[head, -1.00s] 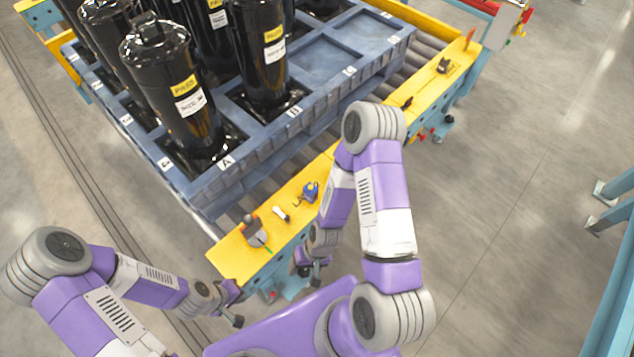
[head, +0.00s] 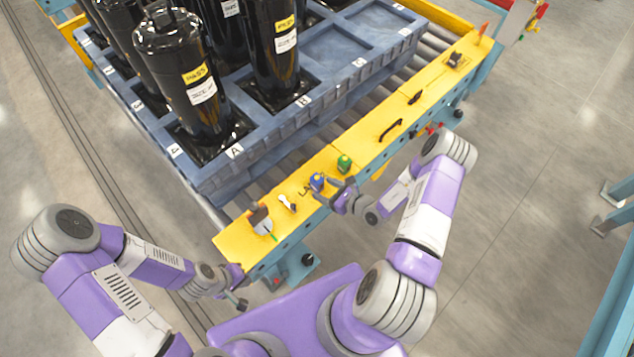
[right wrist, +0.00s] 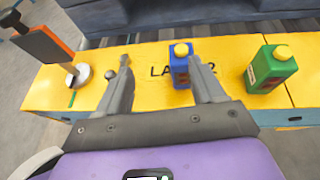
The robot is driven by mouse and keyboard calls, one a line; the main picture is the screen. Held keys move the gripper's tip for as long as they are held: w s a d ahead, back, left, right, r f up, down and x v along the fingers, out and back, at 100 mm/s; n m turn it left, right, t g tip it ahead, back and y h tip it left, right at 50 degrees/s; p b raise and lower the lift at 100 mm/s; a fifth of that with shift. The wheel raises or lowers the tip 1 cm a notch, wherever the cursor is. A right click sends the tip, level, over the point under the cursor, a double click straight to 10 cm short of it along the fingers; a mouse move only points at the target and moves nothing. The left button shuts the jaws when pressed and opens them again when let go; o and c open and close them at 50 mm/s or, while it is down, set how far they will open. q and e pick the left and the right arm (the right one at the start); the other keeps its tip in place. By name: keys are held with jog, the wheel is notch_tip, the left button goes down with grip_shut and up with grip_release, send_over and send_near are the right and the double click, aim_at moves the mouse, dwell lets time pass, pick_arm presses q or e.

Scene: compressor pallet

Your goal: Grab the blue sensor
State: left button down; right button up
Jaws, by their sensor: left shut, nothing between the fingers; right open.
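The blue sensor (head: 317,181) is a small blue block with a yellow top, upright on the yellow conveyor ledge (head: 385,122). In the right wrist view the blue sensor (right wrist: 181,66) stands just beyond the tip of the right-hand finger. My right gripper (head: 329,192) is open beside it, with the fingers pointing over the ledge; in the right wrist view the open gripper (right wrist: 160,85) has a gap between its fingers with no object clearly held. My left gripper (head: 240,303) is shut and empty, low near the ledge's near-left end.
A similar green sensor (head: 344,163) with a yellow top stands right of the blue one. A blue pallet (head: 225,165) with black compressors is behind.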

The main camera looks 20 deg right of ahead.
aim_at(319, 179)
jog(key=shift+w+d+f+m+t+h, duration=0.3)
jog(key=shift+w+d+m+h, duration=0.1)
jog(key=shift+w+d, duration=0.35)
jog(key=b+x, duration=0.1)
jog(key=x, duration=0.1)
jog(key=b+x, duration=0.1)
jog(key=x, duration=0.3)
jog(key=shift+w+d+f+b, duration=0.2)
jog(key=shift+f+b, duration=0.1)
jog(key=shift+b, duration=0.1)
jog(key=c, duration=1.1)
jog(key=shift+r, duration=0.15)
